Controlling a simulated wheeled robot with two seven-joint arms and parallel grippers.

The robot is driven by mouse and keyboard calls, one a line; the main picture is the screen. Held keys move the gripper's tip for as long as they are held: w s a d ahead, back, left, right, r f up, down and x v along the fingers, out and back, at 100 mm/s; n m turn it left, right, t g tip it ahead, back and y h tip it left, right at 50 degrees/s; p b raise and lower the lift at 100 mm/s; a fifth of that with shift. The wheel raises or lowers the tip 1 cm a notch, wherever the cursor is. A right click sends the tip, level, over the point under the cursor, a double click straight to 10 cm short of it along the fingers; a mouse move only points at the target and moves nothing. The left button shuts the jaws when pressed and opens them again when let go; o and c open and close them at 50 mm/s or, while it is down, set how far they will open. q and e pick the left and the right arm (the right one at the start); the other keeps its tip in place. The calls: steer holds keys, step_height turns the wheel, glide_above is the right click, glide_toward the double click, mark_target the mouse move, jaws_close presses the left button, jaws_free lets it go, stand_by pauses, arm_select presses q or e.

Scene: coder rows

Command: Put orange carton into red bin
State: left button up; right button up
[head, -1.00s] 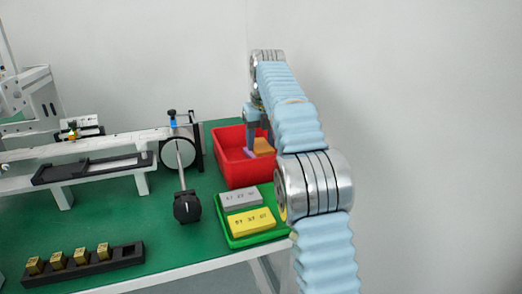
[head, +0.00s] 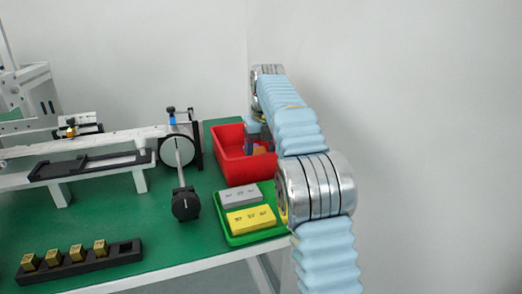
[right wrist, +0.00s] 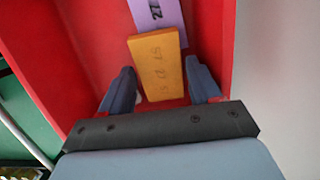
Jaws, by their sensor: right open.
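The orange carton (right wrist: 157,65) lies inside the red bin (right wrist: 80,40) in the right wrist view, beside a purple carton (right wrist: 158,15). My right gripper (right wrist: 162,80) is open around the orange carton, with a gap on each side between finger and carton. In the head view my right gripper (head: 257,145) is down inside the red bin (head: 236,172), and only a small part of the orange carton (head: 260,150) shows there. My left gripper is not in view.
A green tray (head: 228,239) with a grey carton (head: 240,194) and a yellow carton (head: 250,219) stands in front of the bin. A black holder (head: 125,262) with several brass blocks is at the front left. A measuring device (head: 178,150) stands left of the bin.

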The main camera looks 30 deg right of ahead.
steer(key=p+v, duration=0.2)
steer(key=v, duration=0.5)
steer(key=shift+w+d, duration=0.1)
steer(key=shift+w, duration=0.05)
steer(key=shift+r, duration=0.6)
